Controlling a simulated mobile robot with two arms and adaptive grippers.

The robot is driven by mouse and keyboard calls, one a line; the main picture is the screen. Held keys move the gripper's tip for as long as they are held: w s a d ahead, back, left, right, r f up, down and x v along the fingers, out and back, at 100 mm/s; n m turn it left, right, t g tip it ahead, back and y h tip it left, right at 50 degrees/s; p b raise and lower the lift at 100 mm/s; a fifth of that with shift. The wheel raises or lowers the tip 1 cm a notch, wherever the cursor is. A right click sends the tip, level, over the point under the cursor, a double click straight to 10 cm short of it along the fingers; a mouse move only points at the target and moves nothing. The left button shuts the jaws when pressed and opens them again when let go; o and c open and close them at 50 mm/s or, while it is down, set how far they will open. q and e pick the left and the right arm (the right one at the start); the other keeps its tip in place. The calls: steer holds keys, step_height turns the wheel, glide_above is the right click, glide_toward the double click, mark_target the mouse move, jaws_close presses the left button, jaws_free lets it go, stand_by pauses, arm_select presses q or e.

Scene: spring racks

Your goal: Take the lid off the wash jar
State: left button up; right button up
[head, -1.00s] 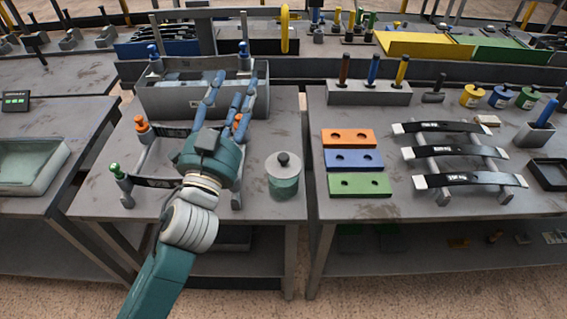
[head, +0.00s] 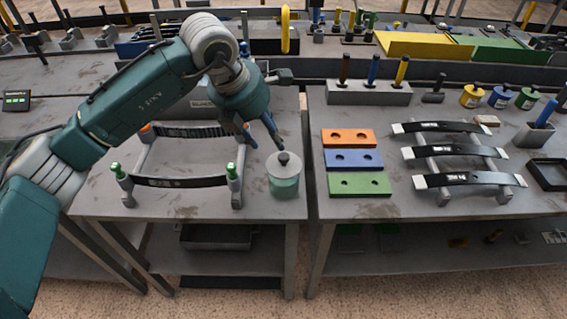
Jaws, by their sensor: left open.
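The wash jar (head: 285,188) stands upright at the right front of the left-hand table. It is a greenish see-through jar with a grey lid (head: 274,165) on it, and the lid has a dark round knob (head: 284,157). My left gripper (head: 266,144) is above and just behind the jar, pointing down, with its fingers apart. One fingertip is close to the knob; I cannot tell whether it touches. The lid sits on the jar. My right gripper is not in view.
A rack with green-topped posts and a black spring strip (head: 175,182) stands left of the jar. A grey bin (head: 205,100) is behind, partly hidden by my arm. Orange, blue and green blocks (head: 360,184) lie on the right-hand table, across a narrow gap.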

arm_select(q)
steer(key=p, duration=0.1)
glide_above(284, 156)
steer(key=s+a, duration=0.2)
steer(key=a, duration=0.1)
steer(key=x, duration=0.4)
steer(key=shift+s+a+f, duration=0.25)
steer(key=shift+s, duration=0.05)
steer(key=shift+d+f+p, duration=0.1)
steer(key=shift+f+p, duration=0.05)
steer(key=shift+p, duration=0.25)
steer(key=p+x, duration=0.1)
steer(key=x, duration=0.1)
steer(key=p+x, duration=0.1)
steer(key=x, duration=0.1)
steer(key=shift+d+f, duration=0.15)
steer(key=shift+d, duration=0.25)
steer(key=shift+w+f, duration=0.1)
steer(key=shift+f, duration=0.15)
jaws_close()
